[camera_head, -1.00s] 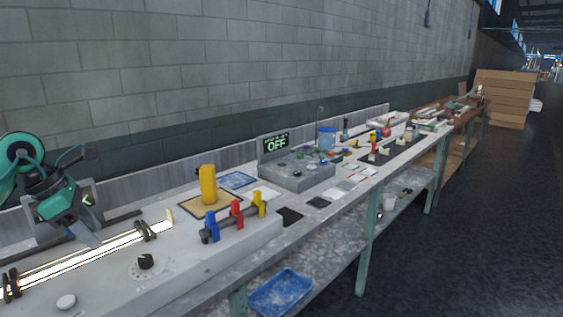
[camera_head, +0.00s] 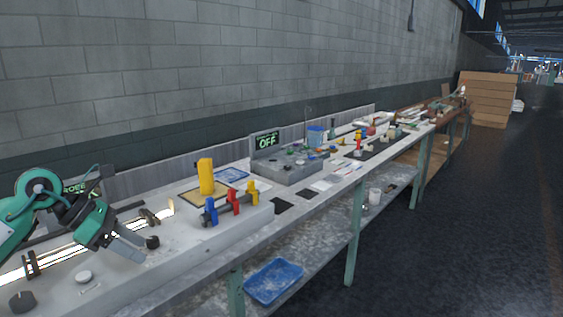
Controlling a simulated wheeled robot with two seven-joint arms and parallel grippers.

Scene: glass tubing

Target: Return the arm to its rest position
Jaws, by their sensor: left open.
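My left gripper (camera_head: 130,246), teal with grey fingers, is at the lower left of the head view. It is open, with nothing seen between its fingers. It hangs over the front part of a pale bench unit, close to a black knob (camera_head: 152,242). A brightly glowing glass tube (camera_head: 75,250) lies along that unit behind and left of the gripper, resting in dark clamps (camera_head: 149,217). My arm hides part of the tube. My right gripper is out of view.
A yellow block (camera_head: 206,176) stands on a tan mat. A rack with blue, red and yellow clips (camera_head: 232,202) sits near the bench front. A grey box has a display reading OFF (camera_head: 266,141). A blue tray (camera_head: 274,281) lies on the lower shelf. The floor at right is clear.

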